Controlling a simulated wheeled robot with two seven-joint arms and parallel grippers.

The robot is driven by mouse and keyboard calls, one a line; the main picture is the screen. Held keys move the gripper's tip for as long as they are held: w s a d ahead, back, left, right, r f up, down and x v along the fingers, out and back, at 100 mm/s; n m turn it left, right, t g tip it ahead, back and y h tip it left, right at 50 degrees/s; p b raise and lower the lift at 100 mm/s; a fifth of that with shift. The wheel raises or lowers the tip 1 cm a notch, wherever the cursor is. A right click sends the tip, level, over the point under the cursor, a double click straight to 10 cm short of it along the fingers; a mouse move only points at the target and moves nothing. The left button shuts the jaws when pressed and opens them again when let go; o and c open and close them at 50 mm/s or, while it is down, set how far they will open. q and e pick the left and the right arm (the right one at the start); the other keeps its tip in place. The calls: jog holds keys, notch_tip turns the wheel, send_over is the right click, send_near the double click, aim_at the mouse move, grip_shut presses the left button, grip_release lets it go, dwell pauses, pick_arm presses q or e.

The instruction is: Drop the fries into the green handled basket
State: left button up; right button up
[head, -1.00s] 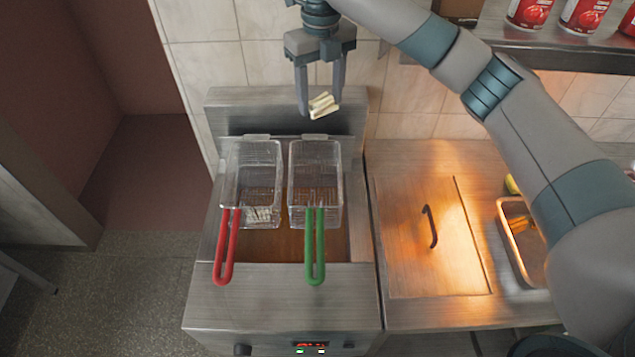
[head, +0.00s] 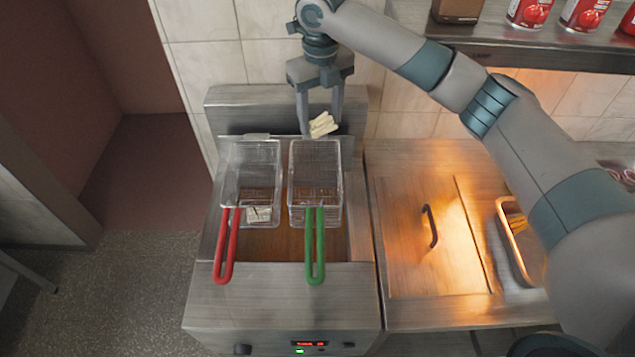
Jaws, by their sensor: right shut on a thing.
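My right gripper (head: 321,126) points down above the back of the fryer and is shut on a small bunch of pale fries (head: 323,125). The fries hang just above and behind the back rim of the green handled basket (head: 315,165), whose green handle (head: 315,250) points toward me. Some pale pieces (head: 258,214) show at the front of the red handled basket (head: 252,165), beside it on the left. Whether the green handled basket holds anything is hard to tell through its mesh. My left gripper is not in view.
Both baskets sit in the fryer (head: 280,275). On the right is a steel counter with a handled lid (head: 431,228) and a metal tray (head: 510,235) with yellow-orange pieces. Red cans (head: 583,14) stand on the shelf (head: 560,52) at the upper right.

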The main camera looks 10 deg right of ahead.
jog(key=shift+f, duration=0.2)
jog(key=o, duration=1.1)
jog(key=shift+r+b, duration=0.55)
jog(key=shift+r, duration=0.3)
jog(key=shift+r+b, duration=2.15)
jog(key=shift+r, duration=5.7)
jog(key=shift+s+f, duration=0.1)
jog(key=shift+s, duration=0.05)
